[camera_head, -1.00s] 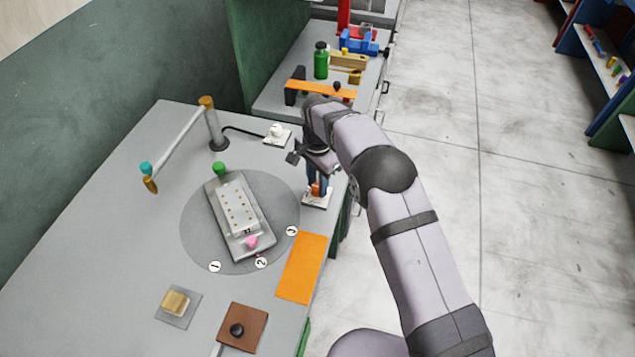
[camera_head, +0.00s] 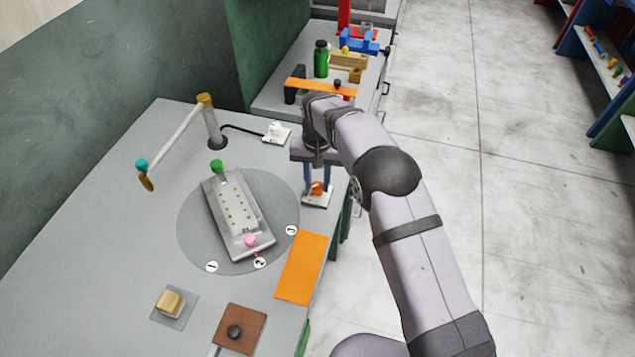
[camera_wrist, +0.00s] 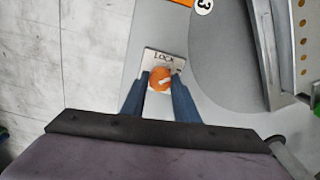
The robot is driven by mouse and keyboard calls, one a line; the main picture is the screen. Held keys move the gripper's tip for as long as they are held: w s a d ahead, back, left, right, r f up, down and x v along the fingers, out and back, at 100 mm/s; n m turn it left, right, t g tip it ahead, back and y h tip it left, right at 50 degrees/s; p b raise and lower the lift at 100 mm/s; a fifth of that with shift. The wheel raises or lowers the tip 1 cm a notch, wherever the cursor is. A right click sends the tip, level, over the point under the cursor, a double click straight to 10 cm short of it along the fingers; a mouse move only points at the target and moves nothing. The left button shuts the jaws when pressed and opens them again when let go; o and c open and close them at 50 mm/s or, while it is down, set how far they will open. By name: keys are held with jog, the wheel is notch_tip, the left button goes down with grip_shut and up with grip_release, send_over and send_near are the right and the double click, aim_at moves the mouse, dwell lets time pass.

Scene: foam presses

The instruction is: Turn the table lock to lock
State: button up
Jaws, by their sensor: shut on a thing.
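The table lock is an orange knob (camera_wrist: 160,78) on a small white plate (camera_wrist: 163,60) printed with "LOCK". In the head view the plate (camera_head: 317,196) lies near the right edge of the grey table, right of the round turntable (camera_head: 192,240), with the orange knob (camera_head: 318,187) on it. My gripper (camera_wrist: 158,76) is above the plate with its two blue fingers pointing down on either side of the knob. It is shut on the knob. A pale mark shows on the knob's top. The rest of the plate's lettering is hidden.
The turntable carries a metal fixture (camera_head: 236,215) with a pink knob and a green knob. An orange mat (camera_head: 301,268) lies in front of the lock. A white switch (camera_head: 277,132) stands behind it. A jointed post (camera_head: 210,120) rises at the back left.

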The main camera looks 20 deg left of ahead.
aim_at(318, 185)
jog(key=n, duration=0.4)
jog(key=shift+r+n, duration=0.1)
jog(key=shift+n, duration=0.2)
jog(key=n, duration=0.5)
jog(key=shift+b, duration=0.35)
jog(key=shift+w, duration=0.1)
jog(key=o, duration=1.1)
jog(key=shift+c, duration=0.2)
jog(key=shift+r+b, duration=1.1)
jog(key=shift+r, duration=2.55)
